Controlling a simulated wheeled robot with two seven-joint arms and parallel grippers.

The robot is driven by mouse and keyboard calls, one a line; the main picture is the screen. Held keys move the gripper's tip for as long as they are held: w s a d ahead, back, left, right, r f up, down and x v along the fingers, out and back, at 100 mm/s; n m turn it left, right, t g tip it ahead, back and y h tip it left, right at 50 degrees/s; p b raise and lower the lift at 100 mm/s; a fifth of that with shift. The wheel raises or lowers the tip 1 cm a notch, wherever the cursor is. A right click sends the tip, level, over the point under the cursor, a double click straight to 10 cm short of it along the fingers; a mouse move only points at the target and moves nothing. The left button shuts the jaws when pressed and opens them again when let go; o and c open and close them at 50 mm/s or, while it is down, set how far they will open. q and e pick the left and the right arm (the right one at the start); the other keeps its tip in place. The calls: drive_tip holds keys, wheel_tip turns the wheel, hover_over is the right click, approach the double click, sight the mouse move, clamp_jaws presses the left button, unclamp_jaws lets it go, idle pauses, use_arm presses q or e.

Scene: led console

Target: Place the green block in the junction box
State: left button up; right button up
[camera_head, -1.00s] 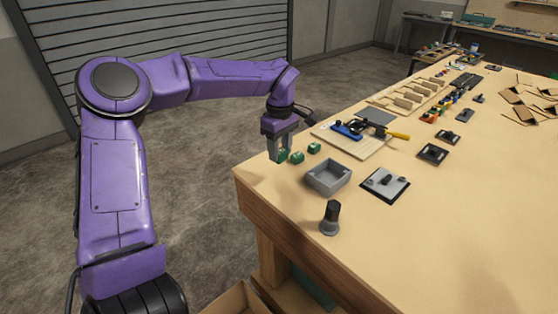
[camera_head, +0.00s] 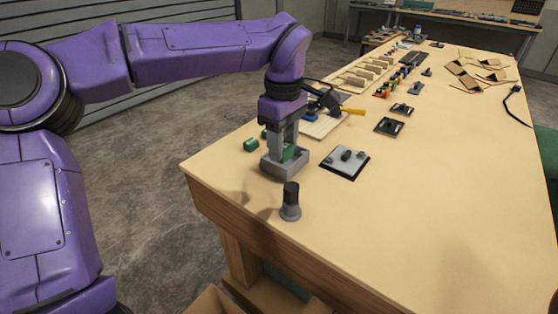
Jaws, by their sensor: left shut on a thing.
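My left gripper (camera_head: 285,150) points down over the grey open junction box (camera_head: 284,170) near the table's left edge. It is shut on a green block (camera_head: 289,151), which sits low between the fingers, at or just above the box's opening. I cannot tell whether the block touches the box floor. Another green block (camera_head: 251,145) lies on the table left of the box. A further green block (camera_head: 264,133) is mostly hidden behind my gripper. My right gripper is not in view.
A black-topped grey knob (camera_head: 290,202) stands in front of the box. A square plate with a switch (camera_head: 345,161) lies to its right. A wooden board with a yellow-handled tool (camera_head: 351,111) is behind. The table's right front is clear.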

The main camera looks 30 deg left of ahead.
use_arm(q)
drive_tip(key=w+a+p, duration=0.1)
drive_tip(key=w+a, duration=0.1)
drive_tip(key=p, duration=0.3)
hover_over(285, 165)
drive_tip(key=f, duration=0.8)
drive_tip(key=shift+s+d, duration=0.2)
drive_tip(key=shift+s, duration=0.2)
drive_tip(key=shift+w+f, duration=0.25)
drive_tip(key=f, duration=0.3)
drive_tip(key=shift+w+a+f+p, duration=0.15)
drive_tip(key=shift+w+f+p, duration=0.1)
drive_tip(key=shift+p, duration=0.15)
drive_tip(key=shift+f, duration=0.2)
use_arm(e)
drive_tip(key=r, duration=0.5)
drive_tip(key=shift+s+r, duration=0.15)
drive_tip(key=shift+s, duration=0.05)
use_arm(q)
drive_tip(key=shift+f, duration=0.1)
drive_tip(key=o, duration=1)
drive_tip(key=shift+o, duration=0.2)
